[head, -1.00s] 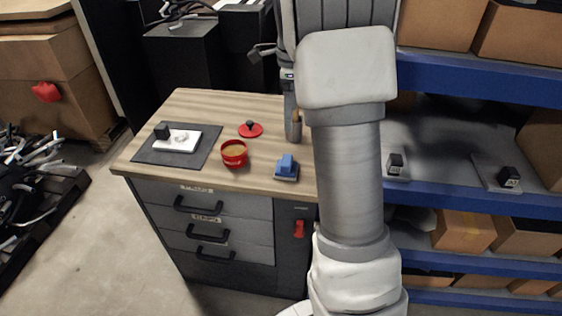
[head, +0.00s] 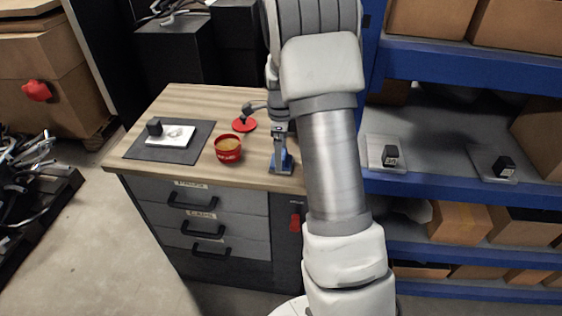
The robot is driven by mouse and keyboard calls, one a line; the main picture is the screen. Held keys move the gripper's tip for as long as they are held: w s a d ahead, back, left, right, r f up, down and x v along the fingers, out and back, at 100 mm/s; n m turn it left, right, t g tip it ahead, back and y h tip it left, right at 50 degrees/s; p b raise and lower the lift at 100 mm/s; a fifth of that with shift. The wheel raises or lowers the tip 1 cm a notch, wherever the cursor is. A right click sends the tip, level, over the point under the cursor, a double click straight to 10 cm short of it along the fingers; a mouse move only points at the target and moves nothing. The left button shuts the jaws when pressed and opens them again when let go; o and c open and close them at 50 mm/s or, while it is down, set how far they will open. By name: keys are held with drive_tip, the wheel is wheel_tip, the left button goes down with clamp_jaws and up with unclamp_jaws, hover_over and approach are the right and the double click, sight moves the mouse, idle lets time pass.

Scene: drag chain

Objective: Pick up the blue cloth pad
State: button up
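The blue cloth pad (head: 285,167) is near the front right of the wooden worktop, small and partly hidden behind my gripper. My gripper (head: 280,156) points down right over it, with its tips at or very near the blue top. Whether the fingers touch it, or are open or shut, is too small to tell.
A red cup (head: 228,149) stands left of my gripper, with a red lid (head: 244,125) with a black knob behind it. A dark mat (head: 135,152) bears a white plate (head: 172,136) and a black block. Blue shelving (head: 470,190) stands at the right.

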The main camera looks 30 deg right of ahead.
drive_tip(key=shift+f, duration=0.7)
drive_tip(key=c, duration=1.3)
wheel_tip(320, 180, up, 10)
drive_tip(key=shift+r+p, duration=0.1)
drive_tip(key=shift+p, duration=0.25)
